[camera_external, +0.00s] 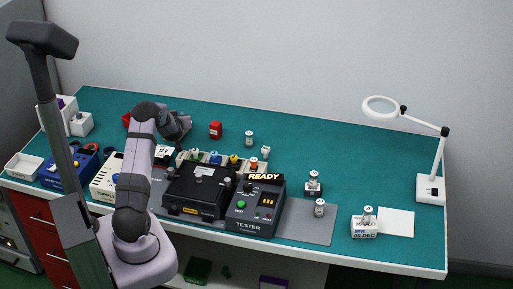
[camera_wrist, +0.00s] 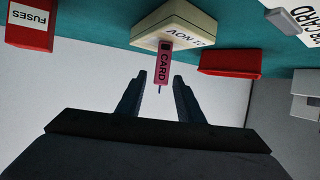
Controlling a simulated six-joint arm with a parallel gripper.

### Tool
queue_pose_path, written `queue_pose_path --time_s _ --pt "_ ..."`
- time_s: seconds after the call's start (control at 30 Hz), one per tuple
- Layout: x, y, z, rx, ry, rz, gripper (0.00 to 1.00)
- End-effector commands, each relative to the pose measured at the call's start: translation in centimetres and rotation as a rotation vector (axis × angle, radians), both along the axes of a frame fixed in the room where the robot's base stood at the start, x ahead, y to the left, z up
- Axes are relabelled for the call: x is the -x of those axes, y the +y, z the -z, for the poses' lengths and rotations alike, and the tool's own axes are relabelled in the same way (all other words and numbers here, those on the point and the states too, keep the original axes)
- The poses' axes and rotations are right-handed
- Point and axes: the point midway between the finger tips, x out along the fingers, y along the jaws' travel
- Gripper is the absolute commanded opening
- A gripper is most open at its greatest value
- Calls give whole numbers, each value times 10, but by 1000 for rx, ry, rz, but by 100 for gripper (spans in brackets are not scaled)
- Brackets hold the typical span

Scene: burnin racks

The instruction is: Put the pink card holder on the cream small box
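The pink card holder (camera_wrist: 163,62), lettered CARD, shows in the wrist view in front of my gripper (camera_wrist: 159,78). Its near end lies between the two fingertips, with a gap visible on each side. My gripper is open. The cream small box (camera_wrist: 199,22), with dark lettering, appears just beyond the card holder, which overlaps its edge in the picture. I cannot tell whether they touch. I cannot make out the card holder there.
A red FUSES box (camera_wrist: 30,38) and another red object (camera_wrist: 230,62) flank the cream box in the wrist view. In the external view, a black case (camera_external: 190,200) and the tester (camera_external: 255,212) stand in front. The table's back right is largely clear, left of the magnifier lamp (camera_external: 430,186).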

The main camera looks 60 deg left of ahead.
Motion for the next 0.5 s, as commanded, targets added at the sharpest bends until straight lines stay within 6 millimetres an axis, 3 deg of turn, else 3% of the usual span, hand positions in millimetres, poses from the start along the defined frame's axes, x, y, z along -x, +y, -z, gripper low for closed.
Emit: queue_pose_path --time_s 0.5 --pt "25 -62 -27 0 -2 1 34"
